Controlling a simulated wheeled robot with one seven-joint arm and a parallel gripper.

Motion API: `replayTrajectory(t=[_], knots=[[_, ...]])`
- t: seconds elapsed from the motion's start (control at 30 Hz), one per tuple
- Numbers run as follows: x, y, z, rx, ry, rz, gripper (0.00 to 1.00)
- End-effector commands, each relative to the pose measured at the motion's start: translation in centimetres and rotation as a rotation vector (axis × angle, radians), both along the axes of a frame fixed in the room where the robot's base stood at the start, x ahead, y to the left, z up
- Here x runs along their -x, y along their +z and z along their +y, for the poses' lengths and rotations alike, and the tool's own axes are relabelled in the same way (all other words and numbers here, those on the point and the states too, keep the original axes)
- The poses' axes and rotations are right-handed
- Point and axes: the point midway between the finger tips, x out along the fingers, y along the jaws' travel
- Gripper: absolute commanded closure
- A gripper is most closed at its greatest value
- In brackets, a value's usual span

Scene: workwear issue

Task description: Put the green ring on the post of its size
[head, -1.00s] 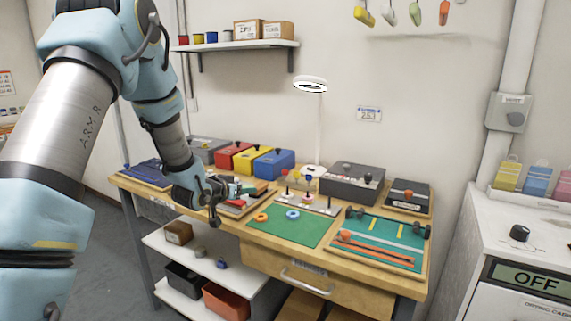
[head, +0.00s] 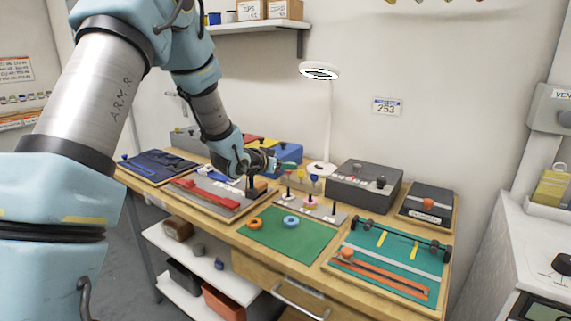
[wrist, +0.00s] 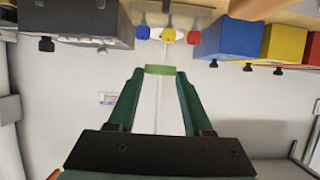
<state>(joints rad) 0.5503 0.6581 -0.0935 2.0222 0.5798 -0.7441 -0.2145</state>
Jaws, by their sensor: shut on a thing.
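My gripper (wrist: 160,85) has green fingers and is shut on the green ring (wrist: 160,69), which shows edge-on between the fingertips in the wrist view. In the head view my gripper (head: 286,167) is above the bench, left of and higher than the post board (head: 324,216); the ring cannot be made out there. The board bears dark upright posts, among them a left post (head: 288,193) and a right post (head: 333,208). A pink ring (head: 310,204) sits around the middle post. The post sizes are too small to compare.
An orange ring (head: 254,224) and a blue ring (head: 291,222) lie on the green mat (head: 285,242) in front of the board. A lamp (head: 320,168) and a grey box (head: 362,184) stand behind. A tray with red pieces (head: 222,203) lies left.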

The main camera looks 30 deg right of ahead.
Motion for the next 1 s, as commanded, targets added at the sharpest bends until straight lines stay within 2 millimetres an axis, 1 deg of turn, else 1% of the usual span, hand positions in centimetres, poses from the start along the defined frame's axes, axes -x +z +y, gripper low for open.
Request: replayTrajectory(t=[0.03,0.53,0.7,1.0], knots=[[0.0,-0.6,0.0,-0.001,0.0,0.0,1.0],[0.0,-5.0,0.0,0.0,0.0,0.001,1.0],[0.0,-5.6,0.0,0.0,0.0,0.001,1.0],[0.0,-5.5,0.0,0.0,0.0,0.0,1.0]])
